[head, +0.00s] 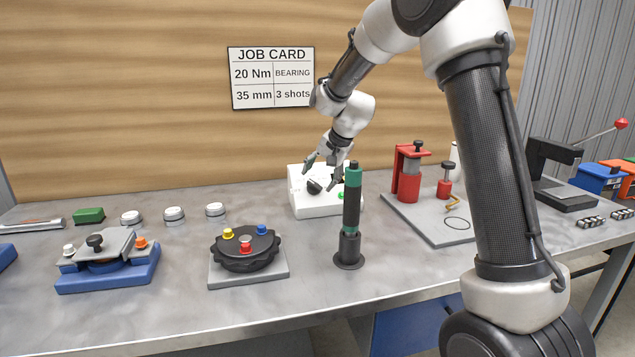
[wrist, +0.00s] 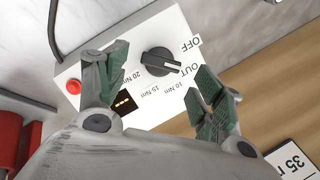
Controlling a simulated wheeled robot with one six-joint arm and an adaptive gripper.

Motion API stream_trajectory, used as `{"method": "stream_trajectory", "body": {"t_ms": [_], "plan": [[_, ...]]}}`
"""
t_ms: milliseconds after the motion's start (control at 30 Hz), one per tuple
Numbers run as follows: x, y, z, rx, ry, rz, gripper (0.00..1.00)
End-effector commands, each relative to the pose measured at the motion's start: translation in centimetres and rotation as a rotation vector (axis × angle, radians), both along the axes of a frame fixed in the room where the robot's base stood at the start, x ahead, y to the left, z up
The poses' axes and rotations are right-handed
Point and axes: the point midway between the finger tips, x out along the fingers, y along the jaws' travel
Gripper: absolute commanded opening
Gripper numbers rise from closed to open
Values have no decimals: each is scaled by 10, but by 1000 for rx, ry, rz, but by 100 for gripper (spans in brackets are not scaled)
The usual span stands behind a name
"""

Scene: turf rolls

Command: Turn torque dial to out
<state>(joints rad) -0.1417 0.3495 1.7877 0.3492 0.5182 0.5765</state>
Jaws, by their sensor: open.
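The white control box (head: 322,207) stands at the back middle of the bench, below the job card. Its black torque dial (wrist: 160,61) has a raised bar grip, with labels OFF, OUT, 10 Nm, 15 Nm and 20 Nm around it. One end of the bar lies close to the OUT label (wrist: 182,72); I cannot tell exactly which mark it points at. The dial also shows in the head view (head: 314,186). My gripper (head: 323,179) is open just above the box, its green-padded fingers on either side of the dial, apparently not touching it.
The box carries a small lit display (wrist: 124,102) and a red button (wrist: 74,87). A green-and-black tool (head: 352,205) stands upright in front of the box. A red press fixture (head: 408,175) is to the right. A black rotary fixture (head: 246,250) is front left.

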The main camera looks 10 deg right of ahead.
Motion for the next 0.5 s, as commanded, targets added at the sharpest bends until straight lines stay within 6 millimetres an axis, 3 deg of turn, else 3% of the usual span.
{"method": "stream_trajectory", "body": {"t_ms": [200, 500], "plan": [[-22, -12, 44, 1, -5, -2, 68], [-38, -20, 73, 0, -1, 0, 68]]}}
